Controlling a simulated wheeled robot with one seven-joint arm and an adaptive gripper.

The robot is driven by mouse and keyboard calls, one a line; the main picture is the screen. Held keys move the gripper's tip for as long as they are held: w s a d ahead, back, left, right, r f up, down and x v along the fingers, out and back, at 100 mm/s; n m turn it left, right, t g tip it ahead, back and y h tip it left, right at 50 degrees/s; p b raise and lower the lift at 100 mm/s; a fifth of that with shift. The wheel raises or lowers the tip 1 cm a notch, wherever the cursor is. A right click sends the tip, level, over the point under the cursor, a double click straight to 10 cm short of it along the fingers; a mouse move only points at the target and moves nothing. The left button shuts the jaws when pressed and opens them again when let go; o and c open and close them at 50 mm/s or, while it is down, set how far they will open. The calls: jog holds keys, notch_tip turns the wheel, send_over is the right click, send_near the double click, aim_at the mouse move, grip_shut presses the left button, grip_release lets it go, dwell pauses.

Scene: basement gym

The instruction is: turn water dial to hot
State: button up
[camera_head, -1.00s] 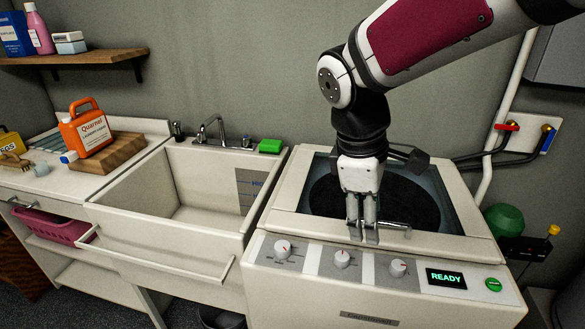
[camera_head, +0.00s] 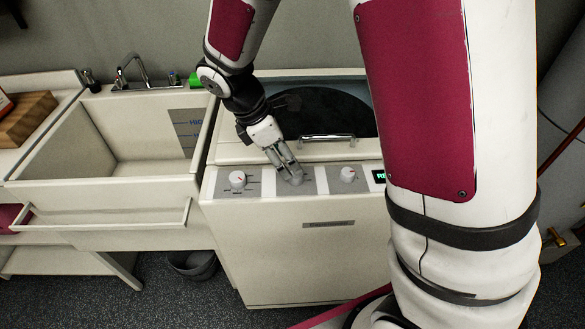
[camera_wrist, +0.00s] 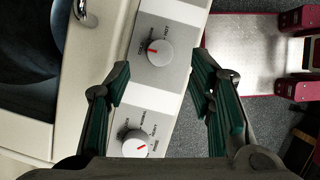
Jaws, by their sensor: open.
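The control panel has a row of white round dials with red marks. The middle dial (camera_head: 296,181) is partly hidden by my gripper (camera_head: 290,171) in the head view. In the wrist view this dial (camera_wrist: 158,53) bears small lettering around it that seems to include "HOT", and its red mark lies on its left side. My gripper (camera_wrist: 160,66) is open, its green-padded fingers on either side of the dial in the picture. Whether they touch it I cannot tell. The left dial (camera_head: 237,180) also shows low in the wrist view (camera_wrist: 135,146).
The right dial (camera_head: 347,174) sits near the partly hidden display. The lid handle (camera_head: 327,138) is just behind the panel. A deep sink (camera_head: 110,190) stands at the left, with a dark bin (camera_head: 192,265) below. My arm covers the machine's right side.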

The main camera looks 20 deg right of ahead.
aim_at(296, 177)
jog(key=x, duration=0.6)
jog(key=shift+r, duration=0.1)
jog(key=c, duration=1.2)
